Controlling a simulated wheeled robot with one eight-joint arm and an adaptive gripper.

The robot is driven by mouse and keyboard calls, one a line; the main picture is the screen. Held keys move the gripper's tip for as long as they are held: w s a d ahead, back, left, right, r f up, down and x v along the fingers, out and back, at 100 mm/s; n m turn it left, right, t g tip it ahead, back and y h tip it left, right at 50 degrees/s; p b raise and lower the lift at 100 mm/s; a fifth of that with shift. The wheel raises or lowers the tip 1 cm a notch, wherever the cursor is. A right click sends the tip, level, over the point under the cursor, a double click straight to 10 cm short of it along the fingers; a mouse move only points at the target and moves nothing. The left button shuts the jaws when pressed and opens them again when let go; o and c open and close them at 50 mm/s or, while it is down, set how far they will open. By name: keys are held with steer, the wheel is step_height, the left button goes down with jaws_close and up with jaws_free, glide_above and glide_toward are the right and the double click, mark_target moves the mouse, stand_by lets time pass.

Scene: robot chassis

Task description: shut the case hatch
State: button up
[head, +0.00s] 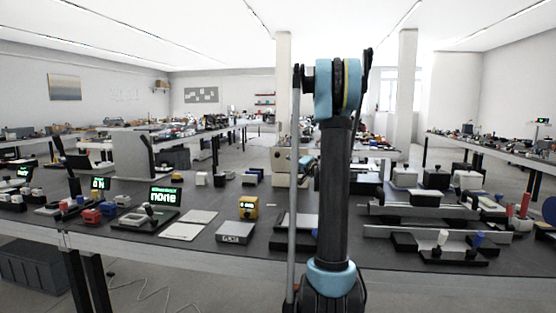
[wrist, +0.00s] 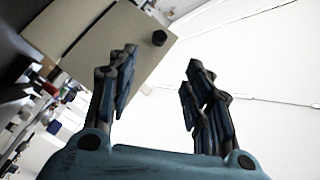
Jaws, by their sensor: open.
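A beige-grey flat panel (wrist: 105,45) with a round black knob (wrist: 159,38) fills the upper left of the wrist view, tilted in the picture. It looks like the case hatch, but its hinge and the angle it stands at are not clear. My gripper (wrist: 162,62) is open and empty, with the panel beyond its left finger. I see no contact with the knob. In the head view a beige case (head: 281,167) stands on the bench, partly hidden behind my arm. A small blue part of my gripper (head: 307,164) shows beside it.
The dark bench (head: 150,240) is crowded. A yellow device (head: 248,208), a grey box (head: 235,233) and a lit display (head: 165,195) stand left of my arm. Rails and black blocks (head: 435,240) lie to the right. Bare bench shows along the front left.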

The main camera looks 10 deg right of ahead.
mark_target(279, 155)
steer(key=x, duration=1.7)
steer(key=shift+w, duration=0.2)
steer(key=shift+d, duration=0.1)
steer(key=shift+c, duration=0.2)
jaws_close()
